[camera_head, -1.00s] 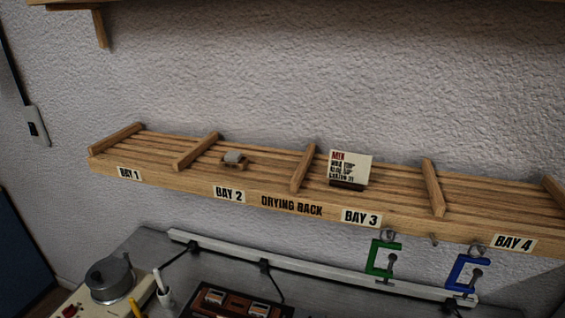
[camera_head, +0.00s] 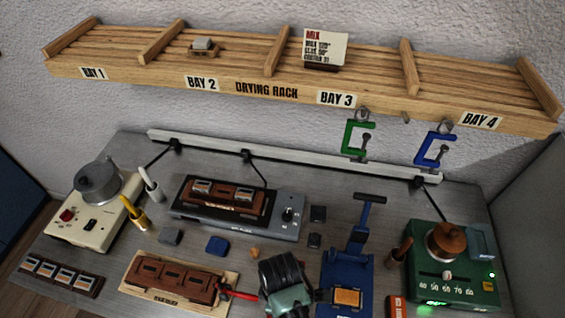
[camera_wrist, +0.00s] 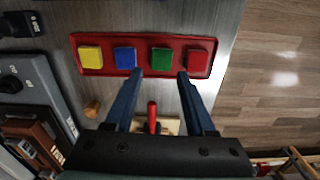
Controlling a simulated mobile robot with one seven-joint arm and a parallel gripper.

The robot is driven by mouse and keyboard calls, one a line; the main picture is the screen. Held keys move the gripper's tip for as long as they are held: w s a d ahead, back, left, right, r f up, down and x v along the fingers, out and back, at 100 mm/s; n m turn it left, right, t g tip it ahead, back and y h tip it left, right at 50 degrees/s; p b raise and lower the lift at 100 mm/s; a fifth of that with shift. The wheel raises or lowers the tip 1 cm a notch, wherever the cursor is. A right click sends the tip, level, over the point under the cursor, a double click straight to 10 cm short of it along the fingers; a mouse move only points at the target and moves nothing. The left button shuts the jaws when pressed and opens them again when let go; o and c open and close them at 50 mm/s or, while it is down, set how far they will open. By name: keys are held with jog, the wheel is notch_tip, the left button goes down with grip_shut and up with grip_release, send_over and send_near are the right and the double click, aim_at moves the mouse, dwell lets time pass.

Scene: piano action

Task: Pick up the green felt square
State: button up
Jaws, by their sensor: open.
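The green felt square (camera_wrist: 162,66) lies in a red tray (camera_wrist: 104,39), between a blue square (camera_wrist: 125,57) and a red square (camera_wrist: 196,56). A yellow square (camera_wrist: 90,57) is at the tray's left end. My gripper (camera_wrist: 159,76) is open and empty, its two blue fingers pointing at the tray. In the wrist view the fingertips sit to either side of the green square's lower edge; their height above it is unclear. I cannot make out the green square in the head view.
A red-handled tool (camera_head: 235,293) lies by a wooden board with a brown part. A blue press (camera_head: 362,240) and a green dial box (camera_head: 455,262) stand on the right. A grey heater (camera_head: 255,226) is mid-bench. The drying rack (camera_head: 267,88) hangs above with two clamps.

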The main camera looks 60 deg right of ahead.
jog(key=shift+s+f+p, duration=0.15)
jog(key=shift+f+p, duration=0.05)
jog(key=shift+f, duration=0.95)
jog(key=shift+s+f+p, duration=0.15)
jog(key=shift+f+p, duration=0.05)
jog(key=shift+f, duration=0.95)
grip_shut()
